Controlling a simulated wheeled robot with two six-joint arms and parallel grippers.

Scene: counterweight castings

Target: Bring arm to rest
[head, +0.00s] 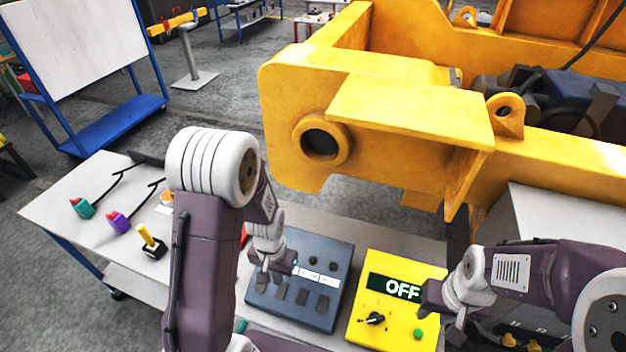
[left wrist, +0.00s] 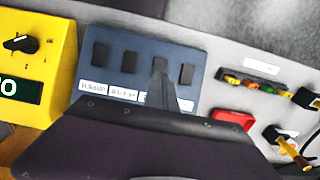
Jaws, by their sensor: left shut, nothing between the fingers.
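My left arm comes up from the bottom in the head view and bends down to my left gripper (head: 283,268). That gripper is shut and empty, over the left part of a dark blue switch panel (head: 325,262). In the left wrist view its fingers (left wrist: 160,85) stand in front of the panel's dark rocker switches; whether they touch the panel is unclear. My right gripper (head: 440,305) is at the right edge of a yellow control box (head: 385,275) whose display reads OFF. Its fingers are partly hidden by the wrist, and their opening is unclear.
A large yellow casting (head: 375,110) fills the space behind the bench (head: 60,205). Green (head: 82,207), purple (head: 118,220) and yellow-handled (head: 150,240) devices stand at the bench's left. A whiteboard on a blue frame (head: 75,45) stands behind, with open floor beside it.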

